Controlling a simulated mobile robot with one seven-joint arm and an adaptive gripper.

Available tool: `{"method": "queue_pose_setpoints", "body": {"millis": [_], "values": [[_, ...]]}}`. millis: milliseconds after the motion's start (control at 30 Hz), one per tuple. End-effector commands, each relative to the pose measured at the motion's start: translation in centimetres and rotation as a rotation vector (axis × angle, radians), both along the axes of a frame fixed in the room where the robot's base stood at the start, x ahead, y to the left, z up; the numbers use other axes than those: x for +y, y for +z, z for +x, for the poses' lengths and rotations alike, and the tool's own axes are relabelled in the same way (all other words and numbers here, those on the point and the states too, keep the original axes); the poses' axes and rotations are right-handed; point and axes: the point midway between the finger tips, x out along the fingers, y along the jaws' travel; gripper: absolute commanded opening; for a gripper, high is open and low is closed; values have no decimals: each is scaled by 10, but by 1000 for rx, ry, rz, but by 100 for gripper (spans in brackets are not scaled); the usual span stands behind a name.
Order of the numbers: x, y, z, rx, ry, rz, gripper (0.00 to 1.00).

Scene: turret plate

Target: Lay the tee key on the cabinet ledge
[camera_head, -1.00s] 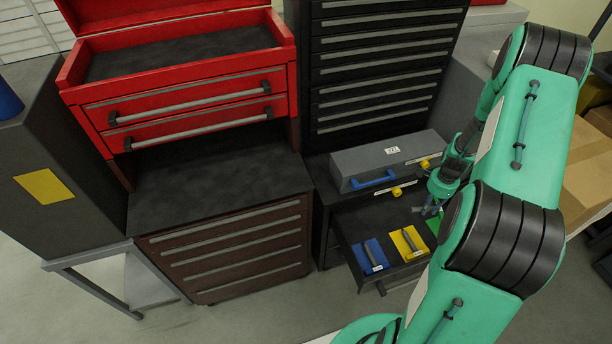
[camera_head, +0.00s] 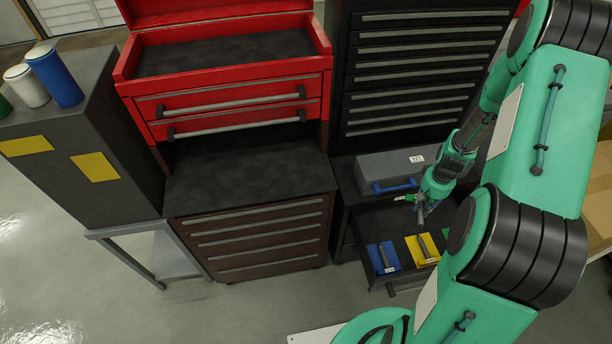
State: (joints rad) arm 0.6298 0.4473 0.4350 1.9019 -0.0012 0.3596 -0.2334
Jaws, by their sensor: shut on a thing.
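My gripper (camera_head: 423,209) hangs over the open drawer (camera_head: 374,224), just behind the yellow pad. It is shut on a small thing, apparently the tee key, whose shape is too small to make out. The likely cabinet ledge is the dark flat top (camera_head: 245,172) of the brown cabinet, left of the drawer, below the red chest; it is bare. Dark tools lie on the blue pad (camera_head: 374,259) and the yellow pad (camera_head: 413,249) in the drawer. My arm hides the drawer's right part.
A grey box with a blue handle (camera_head: 395,187) stands behind the drawer. The red tool chest (camera_head: 240,98) overhangs the back of the brown cabinet's top. A dark cabinet (camera_head: 85,135) at left carries a blue cup (camera_head: 55,76) and a white cup (camera_head: 27,85).

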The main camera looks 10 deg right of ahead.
Motion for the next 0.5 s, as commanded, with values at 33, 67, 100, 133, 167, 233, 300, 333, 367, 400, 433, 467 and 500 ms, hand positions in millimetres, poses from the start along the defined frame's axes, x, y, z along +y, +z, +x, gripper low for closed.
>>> {"method": "queue_pose_setpoints", "body": {"millis": [33, 67, 100, 133, 167, 233, 300, 333, 367, 400, 433, 467, 500], "values": [[9, 9, 5, 0, 66, 0, 0], [15, 13, 9, -1, 108, 0, 0], [22, 16, 14, -2, 155, -1, 0], [27, 19, 18, -2, 184, -1, 0], [32, 21, 22, -3, 207, -2, 0], [45, 25, 32, -2, 253, -1, 0], [58, 29, 43, -2, 289, -1, 0], [64, 31, 47, -2, 303, -1, 0], [70, 33, 53, -2, 318, -1, 0], [79, 35, 59, -2, 336, -1, 0], [86, 37, 65, -2, 351, -1, 0], [93, 40, 70, -2, 365, -1, 0], [103, 42, 77, -2, 385, -1, 0]]}}
